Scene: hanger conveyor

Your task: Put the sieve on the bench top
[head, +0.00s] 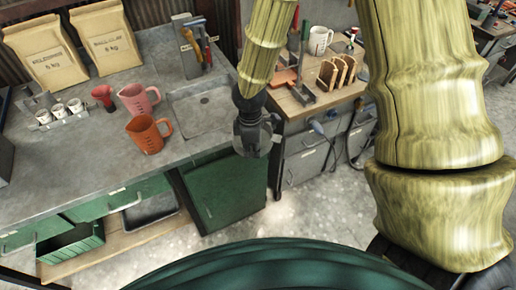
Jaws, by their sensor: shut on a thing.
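The grey bench top (75,150) fills the left of the head view, with a shallow sink set in its right end. My gripper (254,142) is dark grey and points down, just off the bench's right front corner in the picture, over the gap before the wooden bench. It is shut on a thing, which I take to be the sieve. The gripper's own body largely hides it, so its shape and tilt cannot be made out. No other sieve shows on the bench top.
An orange jug (147,134), a pink jug (137,99), a red funnel-like item (103,95) and a rack of small cups (64,112) stand on the bench. Two paper bags (104,37) and a tool holder (188,52) stand behind. The bench's front left is clear. A wooden bench (292,105) is cluttered.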

